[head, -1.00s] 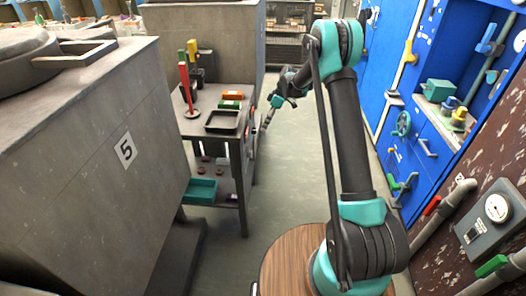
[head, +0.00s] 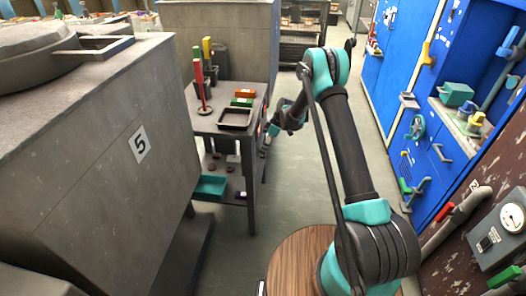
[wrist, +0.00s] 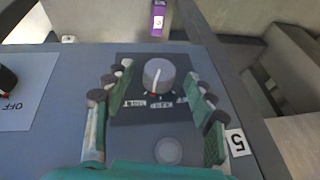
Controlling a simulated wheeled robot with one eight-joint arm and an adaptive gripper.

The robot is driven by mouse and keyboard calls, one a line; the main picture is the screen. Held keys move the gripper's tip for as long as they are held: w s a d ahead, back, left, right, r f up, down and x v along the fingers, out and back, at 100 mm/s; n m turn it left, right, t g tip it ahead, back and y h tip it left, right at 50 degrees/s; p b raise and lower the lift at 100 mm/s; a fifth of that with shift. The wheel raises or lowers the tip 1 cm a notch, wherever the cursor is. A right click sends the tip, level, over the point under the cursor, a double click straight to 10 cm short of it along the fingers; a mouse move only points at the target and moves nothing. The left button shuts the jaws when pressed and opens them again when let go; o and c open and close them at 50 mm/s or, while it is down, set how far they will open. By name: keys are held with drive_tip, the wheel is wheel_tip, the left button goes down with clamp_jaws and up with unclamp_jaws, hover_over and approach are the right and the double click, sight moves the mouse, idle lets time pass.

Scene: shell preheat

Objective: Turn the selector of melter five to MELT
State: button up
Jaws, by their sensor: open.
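The selector is a round grey knob (wrist: 158,75) with a white pointer line, on a dark plate (wrist: 150,118) in the wrist view. Its pointer faces down the picture, toward the middle label and a red mark. MELT reads at the lower left of the knob and OFF at the lower right. A "5" tag (wrist: 238,142) sits right of the plate. My gripper (wrist: 160,95) is open, its fingers on either side of the knob; I cannot tell whether they touch it. In the head view my gripper (head: 272,130) is at the cart's right side; the knob is hidden there.
Melter five (head: 100,150) stands at the left with its "5" label. The cart (head: 262,98) holds a tray, colored blocks and upright rods. Another OFF panel (wrist: 22,100) is at the wrist view's left. Blue cabinets (head: 400,80) line the right; the aisle floor is clear.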

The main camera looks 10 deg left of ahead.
drive_tip(key=shift+s+a+f, duration=0.15)
drive_tip(key=shift+a+f, duration=0.15)
drive_tip(key=shift+f, duration=0.3)
drive_tip(key=shift+c, duration=0.6)
drive_tip(key=c, duration=1)
drive_tip(key=shift+w+f+m+g, duration=0.1)
drive_tip(key=shift+w+m+g, duration=0.2)
drive_tip(key=shift+g, duration=0.9)
drive_tip(key=shift+g+y, duration=0.3)
drive_tip(key=shift+g, duration=0.7)
drive_tip(key=o, duration=1.1)
